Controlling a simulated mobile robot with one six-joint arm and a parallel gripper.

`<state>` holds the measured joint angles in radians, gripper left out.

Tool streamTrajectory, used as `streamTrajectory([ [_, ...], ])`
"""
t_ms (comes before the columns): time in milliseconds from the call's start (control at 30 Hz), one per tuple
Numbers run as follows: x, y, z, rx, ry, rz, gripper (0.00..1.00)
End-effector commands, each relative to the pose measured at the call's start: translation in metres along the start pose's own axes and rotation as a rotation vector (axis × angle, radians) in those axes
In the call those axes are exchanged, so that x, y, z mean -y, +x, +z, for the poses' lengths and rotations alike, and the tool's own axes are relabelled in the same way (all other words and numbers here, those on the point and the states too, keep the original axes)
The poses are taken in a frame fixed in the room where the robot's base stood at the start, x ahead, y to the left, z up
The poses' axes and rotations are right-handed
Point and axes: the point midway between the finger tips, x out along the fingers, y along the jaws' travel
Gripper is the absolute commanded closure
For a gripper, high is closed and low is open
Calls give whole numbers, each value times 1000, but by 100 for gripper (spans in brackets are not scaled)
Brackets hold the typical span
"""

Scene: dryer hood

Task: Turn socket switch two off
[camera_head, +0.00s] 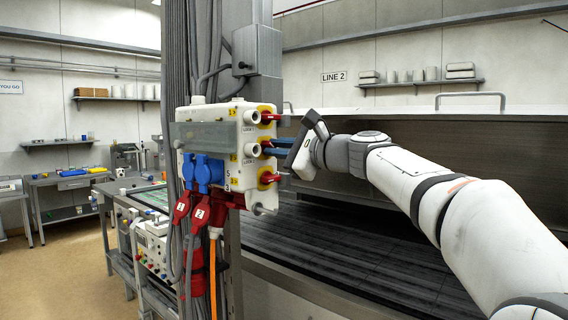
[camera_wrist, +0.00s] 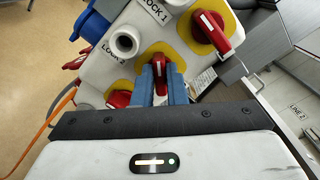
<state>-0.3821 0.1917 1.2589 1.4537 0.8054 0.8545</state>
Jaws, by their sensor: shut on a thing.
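The white socket box (camera_head: 234,176) hangs on a grey column, with three red rotary switches on yellow plates stacked on its right face. The middle switch (camera_wrist: 161,76), beside the LOCK 2 label, is between the blue fingers of my gripper (camera_wrist: 163,84). In the head view my gripper (camera_head: 272,147) reaches in from the right, and its fingers partly hide this switch. My gripper is shut on its red handle. In the wrist view the handle points roughly along the fingers; its exact setting is hard to tell.
The upper switch (camera_head: 270,117) and lower switch (camera_head: 268,179) sit close above and below my fingers. A round white lock fitting (camera_wrist: 124,42) is beside the middle switch. Blue plugs (camera_head: 209,172) and red plugs (camera_head: 201,214) with cables hang below left. A grey dryer hood is behind my arm.

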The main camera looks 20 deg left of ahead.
Motion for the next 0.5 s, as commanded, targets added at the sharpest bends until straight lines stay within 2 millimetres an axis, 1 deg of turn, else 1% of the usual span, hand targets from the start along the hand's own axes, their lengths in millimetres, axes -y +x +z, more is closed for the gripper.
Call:
streamTrajectory([
  [33,-4,1,1,8,-47,-1,100],
  [500,-4,0,2,8,-464,-2,100],
])
